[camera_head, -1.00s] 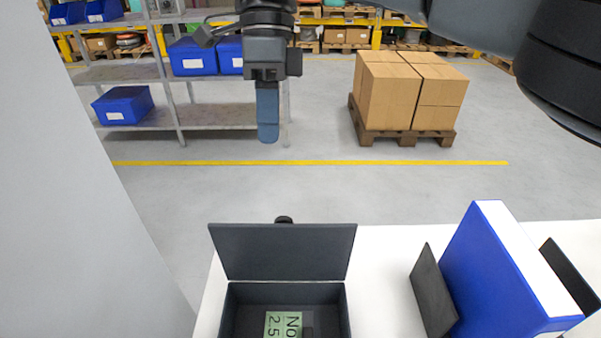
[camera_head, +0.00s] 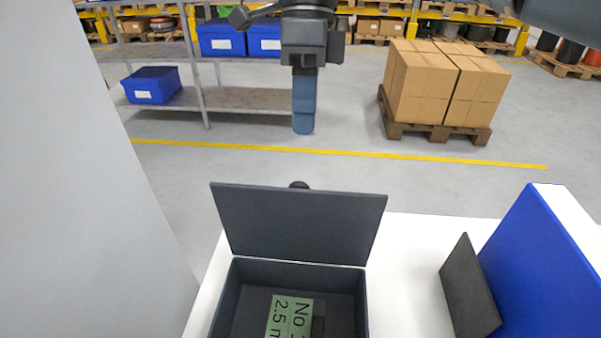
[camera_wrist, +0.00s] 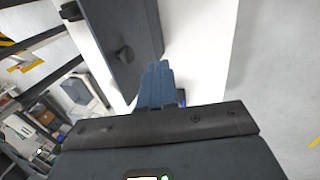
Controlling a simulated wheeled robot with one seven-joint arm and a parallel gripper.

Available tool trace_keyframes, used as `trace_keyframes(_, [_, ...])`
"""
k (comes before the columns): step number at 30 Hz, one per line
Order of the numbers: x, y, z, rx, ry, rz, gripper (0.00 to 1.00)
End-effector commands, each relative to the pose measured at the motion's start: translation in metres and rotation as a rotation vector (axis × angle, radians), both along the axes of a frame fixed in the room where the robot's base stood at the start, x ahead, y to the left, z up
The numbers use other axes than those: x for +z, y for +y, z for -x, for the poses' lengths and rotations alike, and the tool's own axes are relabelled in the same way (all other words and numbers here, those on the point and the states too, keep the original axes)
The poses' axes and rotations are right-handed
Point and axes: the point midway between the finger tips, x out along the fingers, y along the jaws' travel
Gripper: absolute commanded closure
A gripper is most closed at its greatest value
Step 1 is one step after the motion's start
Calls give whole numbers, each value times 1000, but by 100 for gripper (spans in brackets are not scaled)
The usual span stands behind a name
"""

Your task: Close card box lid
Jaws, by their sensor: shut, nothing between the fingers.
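The dark grey card box (camera_head: 232,290) stands on the white table at the bottom of the head view. Its lid (camera_head: 300,225) is open, standing up at the back edge and leaning slightly back. A green label card (camera_head: 289,318) with black print lies inside. My gripper (camera_head: 303,128) points down above and behind the lid, apart from it, with its blue fingers together and empty.
A blue binder (camera_head: 545,265) stands at the right of the white table (camera_head: 405,260), beside a dark upright plate (camera_head: 468,290). A grey wall or panel (camera_head: 80,200) fills the left. Cartons on a pallet (camera_head: 445,90) and a shelf with blue bins stand far behind.

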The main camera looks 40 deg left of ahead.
Motion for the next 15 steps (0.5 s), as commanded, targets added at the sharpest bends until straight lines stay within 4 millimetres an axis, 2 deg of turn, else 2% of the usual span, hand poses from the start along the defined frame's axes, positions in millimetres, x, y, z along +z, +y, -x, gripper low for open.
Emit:
trace_keyframes(1, [-12, -2, 1, 1, 1, -1, 100])
trace_keyframes(8, [-38, -6, 10, 1, 1, -1, 100])
trace_keyframes(15, [-37, -20, 31, 2, -1, 0, 100])
